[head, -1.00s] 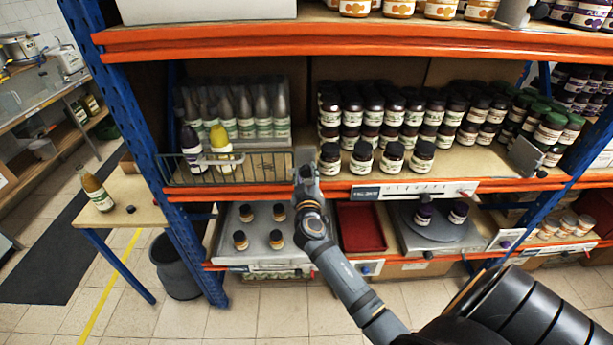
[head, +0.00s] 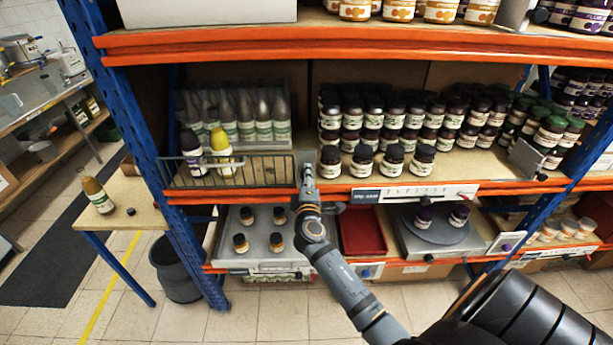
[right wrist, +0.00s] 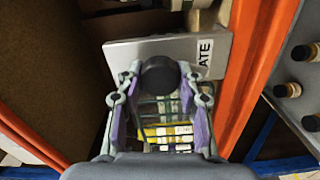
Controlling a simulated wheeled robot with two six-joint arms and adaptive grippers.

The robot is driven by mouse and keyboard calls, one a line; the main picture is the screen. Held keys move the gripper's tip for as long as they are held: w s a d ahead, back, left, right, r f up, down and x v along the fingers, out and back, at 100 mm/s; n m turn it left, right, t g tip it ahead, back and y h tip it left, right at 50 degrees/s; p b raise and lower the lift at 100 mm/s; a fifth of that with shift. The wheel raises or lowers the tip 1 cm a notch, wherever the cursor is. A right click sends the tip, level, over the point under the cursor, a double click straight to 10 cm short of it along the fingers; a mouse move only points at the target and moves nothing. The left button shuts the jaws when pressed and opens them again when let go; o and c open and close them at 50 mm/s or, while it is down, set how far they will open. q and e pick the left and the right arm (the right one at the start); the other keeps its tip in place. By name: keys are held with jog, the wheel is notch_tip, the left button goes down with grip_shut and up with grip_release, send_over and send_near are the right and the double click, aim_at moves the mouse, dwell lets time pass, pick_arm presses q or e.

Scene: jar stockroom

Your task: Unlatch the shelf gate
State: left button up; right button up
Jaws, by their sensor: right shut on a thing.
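The wire shelf gate (head: 262,172) stands across the front of the left shelf bay, with bottles behind it. A grey latch plate (right wrist: 125,55) with a white label ending in "ATE" shows in the right wrist view. A round black latch knob (right wrist: 160,75) sits between the fingers of my right gripper (right wrist: 158,88), which is shut on it. In the head view my right gripper (head: 308,172) is at the right end of the gate, at the shelf edge, and hides the knob there. My left gripper is not in view.
Dark jars (head: 362,160) stand right of the latch. Below are a tray with small jars (head: 230,255) and a red bin (head: 350,251). The orange shelf beam (head: 420,192) runs close under my gripper.

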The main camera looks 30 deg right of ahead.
jog(key=shift+f+n+p, duration=0.1)
jog(key=shift+n+p, duration=0.25)
jog(key=shift+n, duration=1.25)
jog(key=o, duration=1.2)
jog(key=v, duration=1.2)
jog(key=shift+s, duration=0.1)
